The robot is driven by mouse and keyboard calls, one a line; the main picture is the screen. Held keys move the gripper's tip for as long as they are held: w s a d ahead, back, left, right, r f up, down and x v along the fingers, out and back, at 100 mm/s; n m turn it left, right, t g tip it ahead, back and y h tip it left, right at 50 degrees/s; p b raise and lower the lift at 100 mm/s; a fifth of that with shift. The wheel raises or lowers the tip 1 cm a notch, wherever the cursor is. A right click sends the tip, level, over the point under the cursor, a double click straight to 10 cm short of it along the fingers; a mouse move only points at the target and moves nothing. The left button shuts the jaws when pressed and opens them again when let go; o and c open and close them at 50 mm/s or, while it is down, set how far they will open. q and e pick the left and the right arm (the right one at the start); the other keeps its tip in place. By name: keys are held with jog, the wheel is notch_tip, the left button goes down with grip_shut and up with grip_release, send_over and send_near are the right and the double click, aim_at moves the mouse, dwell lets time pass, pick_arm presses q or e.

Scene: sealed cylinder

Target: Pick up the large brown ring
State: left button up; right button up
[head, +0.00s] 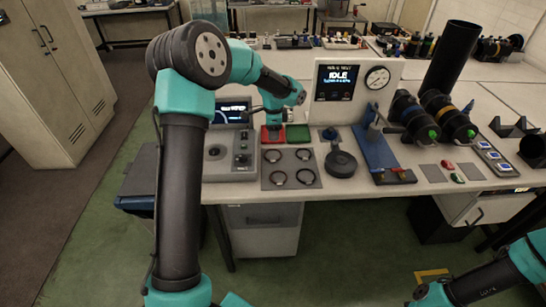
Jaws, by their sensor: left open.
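A grey plate (291,168) on the bench holds several thin dark-edged rings, such as one at its front left (277,178) and one at its front right (306,177). They are too small and dull here to tell which is the large brown ring. My left gripper (273,133) points down behind the plate, over or at a red tray (264,136). Its fingertips are small and partly hidden, and I see nothing held in it. Only part of my right arm shows, at the lower right; its gripper is not seen.
A green tray (298,133) sits right of the red one. A dark round device with a handle (341,163) and a blue stand (378,150) stand right of the plate. A control box (231,150) stands left. A display panel (338,82) and tall black tube (452,57) rise behind.

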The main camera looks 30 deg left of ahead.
pick_arm(q)
send_over(273, 160)
jog(key=f, duration=0.8)
jog(key=shift+w+a+f, duration=0.1)
jog(key=shift+w+a, duration=0.05)
jog(key=shift+w, duration=0.2)
jog(key=shift+f, duration=2.6)
jog(key=shift+c, duration=0.3)
grip_shut()
